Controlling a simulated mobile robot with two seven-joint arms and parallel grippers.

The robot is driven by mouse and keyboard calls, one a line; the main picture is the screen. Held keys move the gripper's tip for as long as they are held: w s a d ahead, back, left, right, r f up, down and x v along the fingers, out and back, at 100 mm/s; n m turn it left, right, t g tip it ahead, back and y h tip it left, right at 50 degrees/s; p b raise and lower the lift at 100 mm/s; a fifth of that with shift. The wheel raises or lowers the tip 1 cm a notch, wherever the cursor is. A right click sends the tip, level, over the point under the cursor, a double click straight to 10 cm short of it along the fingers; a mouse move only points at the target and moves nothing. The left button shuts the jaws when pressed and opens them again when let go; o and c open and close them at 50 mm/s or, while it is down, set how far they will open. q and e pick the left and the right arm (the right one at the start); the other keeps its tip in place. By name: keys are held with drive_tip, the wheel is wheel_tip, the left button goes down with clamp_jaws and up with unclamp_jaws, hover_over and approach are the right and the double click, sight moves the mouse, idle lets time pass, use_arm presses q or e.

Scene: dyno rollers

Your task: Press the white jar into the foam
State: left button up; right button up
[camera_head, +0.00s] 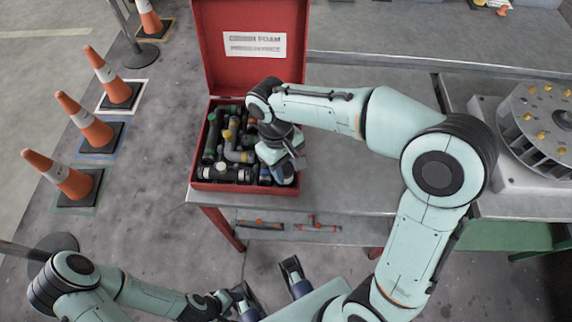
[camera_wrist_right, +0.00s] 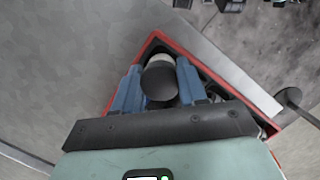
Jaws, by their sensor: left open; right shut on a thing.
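The open red case (camera_head: 245,188) stands on the bench with dark fittings packed in its foam insert. My right gripper (camera_head: 284,174) reaches down over the case's right front corner. In the right wrist view its blue fingers are shut on a jar (camera_wrist_right: 161,61) with a white rim and a dark round end facing the camera. The jar is inside the case outline; whether it touches the foam cannot be told. In the head view my gripper and wrist hide the jar. My left gripper (camera_head: 270,291) is open and empty, low in front of the bench.
The case's raised lid (camera_head: 227,75) stands behind the fittings, with a white label. The grey bench (camera_head: 345,180) is clear to the right of the case. A finned grey machine (camera_head: 540,125) stands further right. Orange cones (camera_head: 75,180) stand on the floor at left.

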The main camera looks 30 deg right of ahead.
drive_tip(key=shift+f, duration=0.65)
drive_tip(key=o, duration=1.2)
drive_tip(key=shift+r, duration=0.25)
drive_tip(key=p+v, duration=0.2)
drive_tip(key=v, duration=1)
drive_tip(key=shift+a+r+p, duration=0.1)
drive_tip(key=shift+r+p, duration=0.2)
drive_tip(key=shift+r, duration=0.1)
